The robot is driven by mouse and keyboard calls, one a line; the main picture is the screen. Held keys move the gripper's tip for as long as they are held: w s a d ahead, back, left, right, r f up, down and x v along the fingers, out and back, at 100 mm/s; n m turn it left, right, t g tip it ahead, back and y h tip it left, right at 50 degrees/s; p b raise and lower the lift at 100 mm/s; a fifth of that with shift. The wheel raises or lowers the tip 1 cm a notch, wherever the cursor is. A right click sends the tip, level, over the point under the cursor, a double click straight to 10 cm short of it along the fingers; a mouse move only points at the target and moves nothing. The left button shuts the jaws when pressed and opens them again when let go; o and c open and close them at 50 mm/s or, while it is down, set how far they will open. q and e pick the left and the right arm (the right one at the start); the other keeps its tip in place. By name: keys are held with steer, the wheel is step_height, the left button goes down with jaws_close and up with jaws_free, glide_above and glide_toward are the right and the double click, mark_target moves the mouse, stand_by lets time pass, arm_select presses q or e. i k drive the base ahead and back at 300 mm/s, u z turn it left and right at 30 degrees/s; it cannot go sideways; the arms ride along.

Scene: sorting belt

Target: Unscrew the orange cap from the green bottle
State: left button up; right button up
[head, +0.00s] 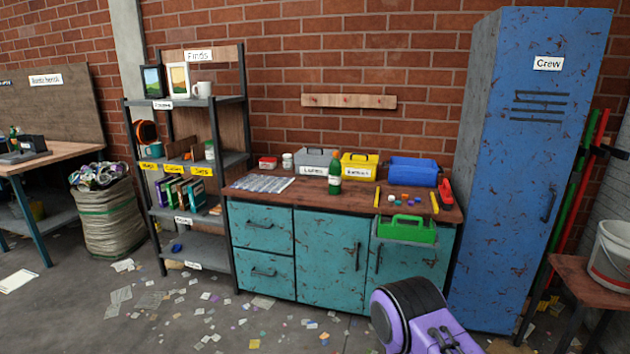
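A green bottle (335,178) with a pale label stands upright on the wooden top of the teal workbench, in front of the grey box and the yellow box. Neither of my grippers shows in the head view. Only a purple and black part of my own arm shows at the bottom right, well in front of the bench and apart from the bottle.
The teal workbench (325,258) carries a grey box (313,158), a yellow box (350,171), a blue bin (413,171) and small loose pieces. A green tray (405,231) is at its front edge. A shelf (195,247) stands left, a blue locker (520,150) right. Paper scraps litter the floor.

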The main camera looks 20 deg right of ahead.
mark_target(335, 175)
steer(key=u, duration=0.4)
steer(key=i, duration=2.25)
steer(key=z, duration=1.2)
steer(key=i, duration=0.75)
steer(key=z, duration=0.9)
